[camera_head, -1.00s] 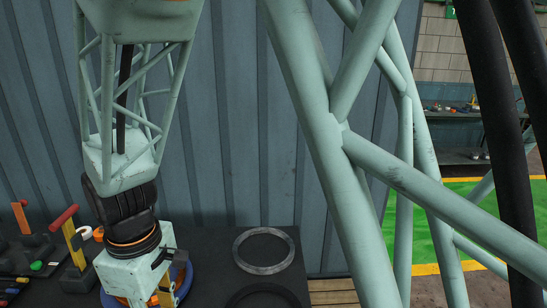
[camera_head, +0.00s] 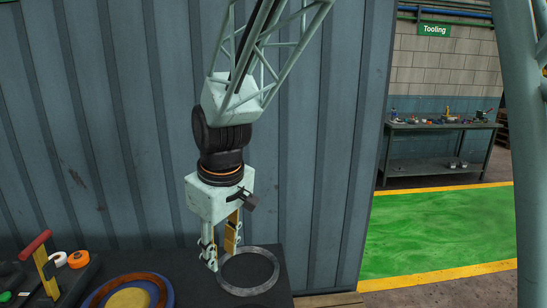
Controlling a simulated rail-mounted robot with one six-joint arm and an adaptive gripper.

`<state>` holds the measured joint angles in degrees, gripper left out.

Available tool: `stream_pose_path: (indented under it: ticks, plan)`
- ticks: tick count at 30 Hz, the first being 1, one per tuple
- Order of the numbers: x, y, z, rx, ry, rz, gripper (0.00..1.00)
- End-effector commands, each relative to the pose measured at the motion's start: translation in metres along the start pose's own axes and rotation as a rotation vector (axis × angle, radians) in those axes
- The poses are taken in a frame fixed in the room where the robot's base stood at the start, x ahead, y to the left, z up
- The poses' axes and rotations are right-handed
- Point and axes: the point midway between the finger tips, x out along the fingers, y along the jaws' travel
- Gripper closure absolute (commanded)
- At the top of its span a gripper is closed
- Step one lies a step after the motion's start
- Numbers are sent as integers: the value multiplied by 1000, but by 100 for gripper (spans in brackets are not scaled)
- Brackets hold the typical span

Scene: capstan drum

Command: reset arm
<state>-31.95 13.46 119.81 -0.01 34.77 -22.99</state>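My gripper (camera_head: 222,258) hangs from my arm with its fingers pointing down, at the left edge of a grey metal ring (camera_head: 273,281). The two fingers stand apart with a gap between them. I see nothing held between them. The ring lies flat on a dark table (camera_head: 215,293); I cannot tell whether a fingertip touches it.
A lever with a red handle (camera_head: 36,245) and yellow stem stands at the left, beside orange and white rolls (camera_head: 78,259). A corrugated wall (camera_head: 120,140) rises behind the table. A tooling bench (camera_head: 440,126) stands far off at the right, beyond a green floor (camera_head: 430,235).

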Motion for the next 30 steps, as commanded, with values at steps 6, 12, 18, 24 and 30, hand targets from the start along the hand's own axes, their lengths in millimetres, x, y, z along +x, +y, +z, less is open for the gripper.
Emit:
stream_pose_path:
  ticks: [6,12,18,24,30]
  plan:
    - [-26,56,9,120,37,36,71]
    - [-48,102,22,223,68,68,71]
    - [-75,139,43,317,94,98,71]
    - [-100,138,76,374,97,107,71]
    - [-123,131,112,427,96,114,71]
